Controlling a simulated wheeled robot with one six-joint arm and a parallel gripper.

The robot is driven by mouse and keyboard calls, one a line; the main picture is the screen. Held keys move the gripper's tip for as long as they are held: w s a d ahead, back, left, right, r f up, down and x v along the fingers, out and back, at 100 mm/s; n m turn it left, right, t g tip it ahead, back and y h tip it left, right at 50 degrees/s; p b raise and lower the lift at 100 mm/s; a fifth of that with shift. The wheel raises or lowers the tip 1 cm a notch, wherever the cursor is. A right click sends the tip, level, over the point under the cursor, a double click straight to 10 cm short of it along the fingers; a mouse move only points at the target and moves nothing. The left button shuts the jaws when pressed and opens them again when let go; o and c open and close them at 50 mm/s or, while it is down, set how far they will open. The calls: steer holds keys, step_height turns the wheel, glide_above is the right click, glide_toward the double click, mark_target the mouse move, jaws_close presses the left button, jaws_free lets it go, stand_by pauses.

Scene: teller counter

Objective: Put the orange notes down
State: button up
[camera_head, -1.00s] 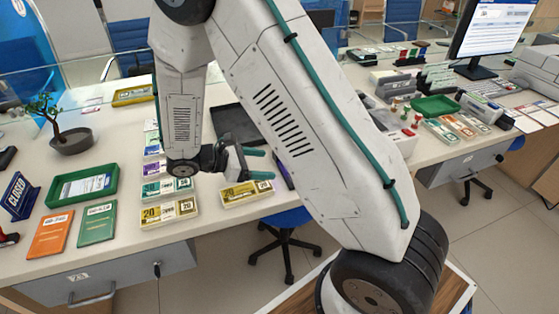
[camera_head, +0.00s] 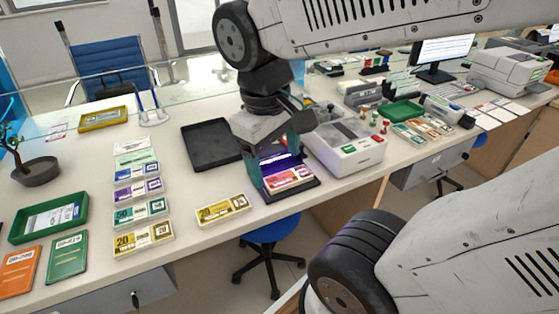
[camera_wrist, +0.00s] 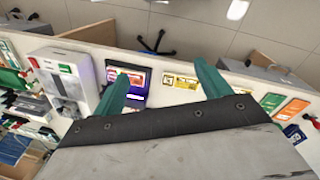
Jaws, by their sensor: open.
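An orange-red bundle of notes (camera_head: 289,178) lies on the front of a small dark device with a purple-lit slot (camera_head: 296,193). My gripper (camera_head: 277,158) is over the device, with its teal fingers apart, and the notes show in front of and below the fingers. In the wrist view the fingers are spread with nothing between them (camera_wrist: 160,69). The dark device (camera_wrist: 138,97) shows beyond the left finger, which hides part of it. Whether a finger touches the device or notes I cannot tell.
A yellow bundle (camera_head: 223,210) lies left of the device, and a white counting machine (camera_head: 345,148) stands close on its right. An empty black tray (camera_head: 208,145) lies behind. Several bundles line the left, beside a green tray (camera_head: 48,219). Bare counter lies between bundles and black tray.

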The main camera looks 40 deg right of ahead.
steer(key=shift+s+a+r+m+t+y, duration=0.3)
steer(key=shift+s+a+m+t+y, duration=0.1)
steer(key=shift+s, duration=0.25)
steer(key=shift+s+a+r+m+t+y, duration=0.3)
steer(key=shift+s+t, duration=0.1)
steer(key=shift+s, duration=0.25)
steer(key=shift+d, duration=0.1)
stand_by(2.0)
